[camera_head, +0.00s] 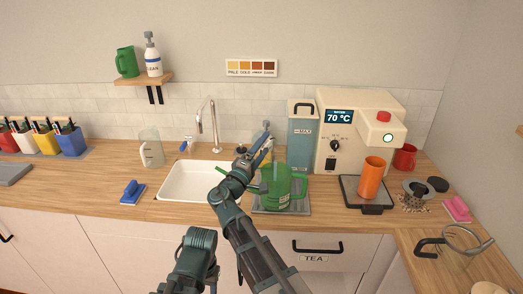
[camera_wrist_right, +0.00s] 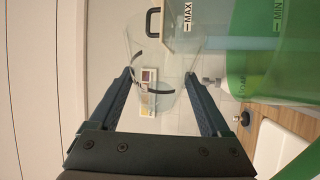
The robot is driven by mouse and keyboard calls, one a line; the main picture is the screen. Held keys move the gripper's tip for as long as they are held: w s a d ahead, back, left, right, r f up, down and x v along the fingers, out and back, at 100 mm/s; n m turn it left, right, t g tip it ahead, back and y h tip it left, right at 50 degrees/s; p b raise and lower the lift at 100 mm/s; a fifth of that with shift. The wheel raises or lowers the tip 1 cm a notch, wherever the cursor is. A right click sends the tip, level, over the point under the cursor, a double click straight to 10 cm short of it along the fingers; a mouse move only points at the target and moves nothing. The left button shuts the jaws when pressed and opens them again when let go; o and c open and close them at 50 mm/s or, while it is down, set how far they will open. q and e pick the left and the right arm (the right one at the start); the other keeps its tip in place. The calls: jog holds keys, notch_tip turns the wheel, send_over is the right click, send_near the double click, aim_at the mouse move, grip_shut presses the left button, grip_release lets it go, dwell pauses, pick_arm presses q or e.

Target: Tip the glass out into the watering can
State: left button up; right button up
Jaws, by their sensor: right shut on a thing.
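The clear glass (camera_wrist_right: 150,48) shows between the fingers of my right gripper (camera_wrist_right: 160,78) in the right wrist view. The gripper is shut on it. In the head view my right gripper (camera_head: 264,148) is above and just left of the green watering can (camera_head: 284,190), which stands upright beside the sink. There the glass is too faint to make out, and its tilt and any contents are unclear. The green can also fills the right side of the wrist view (camera_wrist_right: 292,75). My left gripper is not in view.
A blue water tank (camera_head: 301,150) and a cream machine (camera_head: 352,125) stand behind the can. An orange cup (camera_head: 371,180) is to the right. The white sink (camera_head: 182,181) with its tap (camera_head: 212,122) is to the left. A clear jug (camera_head: 151,149) stands further left.

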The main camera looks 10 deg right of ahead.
jog(key=shift+s+d+r+m+h, duration=0.15)
jog(key=shift+m+h, duration=0.1)
jog(key=shift+m, duration=0.25)
jog(key=shift+s+r+m+h, duration=0.15)
jog(key=shift+m+h, duration=0.1)
jog(key=shift+m, duration=0.25)
dwell(1.5)
